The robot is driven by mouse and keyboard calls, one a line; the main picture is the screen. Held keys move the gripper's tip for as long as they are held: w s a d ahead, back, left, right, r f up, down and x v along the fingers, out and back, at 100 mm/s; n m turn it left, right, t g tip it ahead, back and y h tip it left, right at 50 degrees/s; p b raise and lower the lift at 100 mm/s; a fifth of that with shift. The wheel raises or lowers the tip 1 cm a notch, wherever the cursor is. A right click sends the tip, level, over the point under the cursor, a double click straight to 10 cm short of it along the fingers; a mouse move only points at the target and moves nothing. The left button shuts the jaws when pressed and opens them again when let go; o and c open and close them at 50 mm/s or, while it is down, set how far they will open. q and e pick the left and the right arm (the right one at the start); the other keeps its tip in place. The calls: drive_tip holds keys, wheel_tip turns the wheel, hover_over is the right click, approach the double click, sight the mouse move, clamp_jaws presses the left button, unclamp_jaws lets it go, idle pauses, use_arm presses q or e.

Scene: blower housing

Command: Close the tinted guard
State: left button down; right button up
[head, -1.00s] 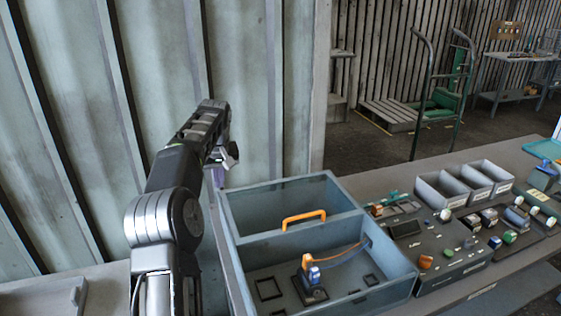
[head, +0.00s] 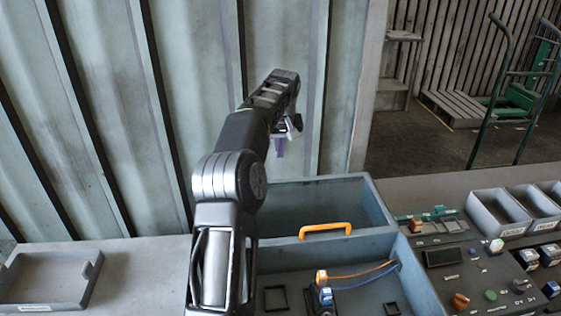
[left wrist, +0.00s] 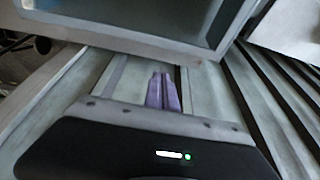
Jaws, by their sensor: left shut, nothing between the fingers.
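The tinted guard (head: 310,202) is a dark see-through panel over the back part of a blue-grey housing (head: 384,212) in the head view. Its orange handle (head: 325,229) runs along its front edge. The front part of the housing is uncovered and shows a terminal block (head: 322,288) with orange and blue wires. The fingers (left wrist: 162,92) also show close together in the left wrist view, near the housing's rim (left wrist: 120,28). My right gripper is out of view.
A ribbed metal wall (head: 120,120) stands close behind the bench. A control panel (head: 470,275) and grey bins (head: 498,213) stand right of the housing. A shallow grey tray (head: 50,280) lies at left. My left arm hides the housing's left side.

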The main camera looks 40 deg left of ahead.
use_arm(q)
wheel_tip(320, 180, down, 9)
drive_tip(key=shift+s+d, duration=0.35)
idle(0.4)
idle(0.3)
